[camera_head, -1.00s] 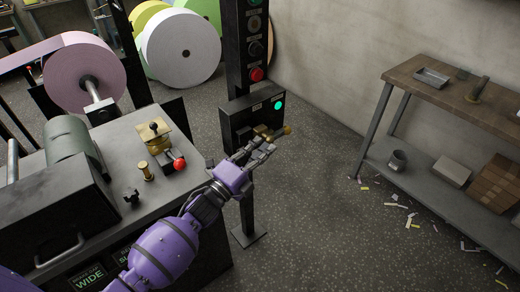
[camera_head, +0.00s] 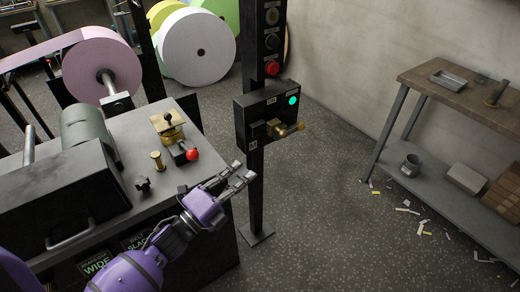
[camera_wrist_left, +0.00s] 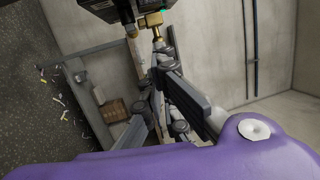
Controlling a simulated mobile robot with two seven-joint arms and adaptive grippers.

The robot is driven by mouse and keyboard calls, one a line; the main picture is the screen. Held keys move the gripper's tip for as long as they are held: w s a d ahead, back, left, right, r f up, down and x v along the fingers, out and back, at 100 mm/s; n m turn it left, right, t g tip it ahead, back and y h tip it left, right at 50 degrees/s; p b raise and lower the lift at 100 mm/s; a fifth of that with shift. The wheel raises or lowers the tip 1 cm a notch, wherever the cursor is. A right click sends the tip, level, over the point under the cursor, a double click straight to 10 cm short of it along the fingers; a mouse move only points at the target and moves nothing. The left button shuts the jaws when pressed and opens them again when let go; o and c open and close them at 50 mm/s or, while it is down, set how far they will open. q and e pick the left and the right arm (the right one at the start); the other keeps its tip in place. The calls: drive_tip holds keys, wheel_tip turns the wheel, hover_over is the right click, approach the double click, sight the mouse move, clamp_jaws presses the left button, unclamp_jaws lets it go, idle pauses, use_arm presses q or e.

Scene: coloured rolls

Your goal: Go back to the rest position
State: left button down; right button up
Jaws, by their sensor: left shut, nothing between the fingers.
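My left gripper (camera_head: 243,172) is shut and empty in the head view. It is below and left of the black control box (camera_head: 253,135) on the post, apart from it. The box carries a brass handle (camera_head: 290,130) pointing right and a lit green light (camera_head: 292,100). In the left wrist view my left gripper's fingers (camera_wrist_left: 158,85) show in the middle, with the brass handle (camera_wrist_left: 151,22) at the top, beyond them. My right gripper is not in view.
A machine bench (camera_head: 110,205) with a red knob (camera_head: 192,154) lies left of and under my left arm. A pink roll (camera_head: 88,70) and a white roll (camera_head: 197,48) stand behind. A workbench (camera_head: 455,85) stands right; open floor lies between.

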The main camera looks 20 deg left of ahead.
use_arm(q)
drive_tip(key=s+a+f+n+g+y+p, duration=0.25)
drive_tip(key=s+f+n+y, duration=0.45)
drive_tip(key=f+n, duration=0.6)
drive_tip(key=s+f+n+g, duration=0.2)
drive_tip(key=s+n, duration=0.1)
drive_tip(key=s, duration=0.5)
drive_tip(key=s+d+f+n+g+y+p, duration=0.1)
drive_tip(key=s+f+n+g, duration=0.1)
drive_tip(key=s, duration=0.6)
drive_tip(key=s+d+f+n+g+p, duration=0.1)
drive_tip(key=s+f+n+g, duration=0.2)
drive_tip(key=s, duration=0.5)
drive_tip(key=shift+s+f+n+y, duration=0.4)
drive_tip(key=shift+f+n, duration=0.25)
drive_tip(key=shift+n, duration=0.35)
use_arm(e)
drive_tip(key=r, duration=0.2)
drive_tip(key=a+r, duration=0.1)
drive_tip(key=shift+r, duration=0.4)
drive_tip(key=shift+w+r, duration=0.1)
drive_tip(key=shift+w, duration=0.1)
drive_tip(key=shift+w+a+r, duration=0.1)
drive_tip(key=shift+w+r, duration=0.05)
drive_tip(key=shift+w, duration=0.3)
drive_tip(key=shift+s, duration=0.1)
